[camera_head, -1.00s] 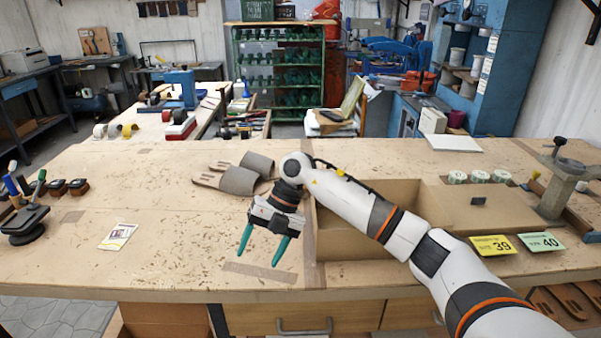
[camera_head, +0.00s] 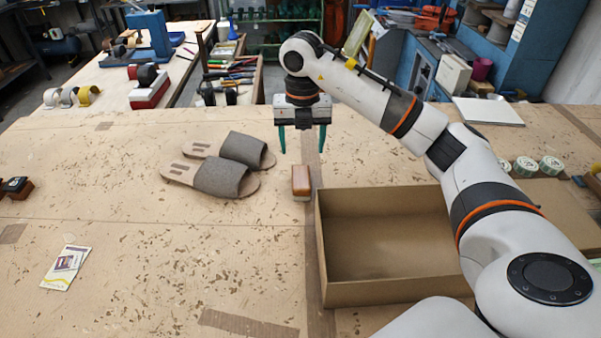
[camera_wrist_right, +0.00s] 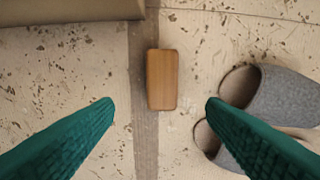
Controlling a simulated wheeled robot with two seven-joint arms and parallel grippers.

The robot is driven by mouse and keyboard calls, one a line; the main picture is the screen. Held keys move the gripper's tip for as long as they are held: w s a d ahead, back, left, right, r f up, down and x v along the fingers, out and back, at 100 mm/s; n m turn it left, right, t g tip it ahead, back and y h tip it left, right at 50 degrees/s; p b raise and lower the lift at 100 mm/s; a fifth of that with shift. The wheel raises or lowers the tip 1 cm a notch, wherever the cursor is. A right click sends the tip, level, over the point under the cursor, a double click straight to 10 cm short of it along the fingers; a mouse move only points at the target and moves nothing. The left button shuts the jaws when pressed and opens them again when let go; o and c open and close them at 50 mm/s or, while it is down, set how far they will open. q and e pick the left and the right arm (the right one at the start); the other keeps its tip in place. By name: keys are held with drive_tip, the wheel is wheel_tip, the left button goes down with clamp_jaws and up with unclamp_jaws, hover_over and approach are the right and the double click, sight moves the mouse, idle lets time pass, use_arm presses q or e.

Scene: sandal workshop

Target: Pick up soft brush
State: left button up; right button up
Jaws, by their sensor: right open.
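The soft brush (camera_head: 301,181) is a small block with a reddish-brown wooden back and a pale lower edge. It lies on the bench between the grey sandals and the cardboard box. In the right wrist view its wooden back (camera_wrist_right: 161,79) shows from above, ahead of and between the green fingertips. My right gripper (camera_head: 303,153) is open and empty, pointing down above and slightly behind the brush in the head view. Its fingers are apart from the brush. My left gripper is not in view.
A pair of grey sandals (camera_head: 221,177) lies left of the brush. An open, empty cardboard box (camera_head: 385,292) stands close on its right. A small printed packet (camera_head: 65,267) lies at the left.

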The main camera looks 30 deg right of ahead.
sight(301, 176)
drive_tip(key=f, duration=0.2)
drive_tip(key=f+p, duration=0.1)
drive_tip(key=f, duration=0.1)
drive_tip(key=shift+s+a, duration=0.15)
drive_tip(key=shift+s, duration=0.15)
drive_tip(key=shift+w+f, duration=0.1)
drive_tip(key=shift+f, duration=0.45)
drive_tip(key=f, duration=0.1)
drive_tip(key=f+p, duration=0.1)
drive_tip(key=f, duration=0.1)
drive_tip(key=f+p, duration=0.1)
drive_tip(key=shift+a+f, duration=0.2)
drive_tip(key=shift+a, duration=0.05)
drive_tip(key=shift+f, duration=0.3)
drive_tip(key=c, duration=1.1)
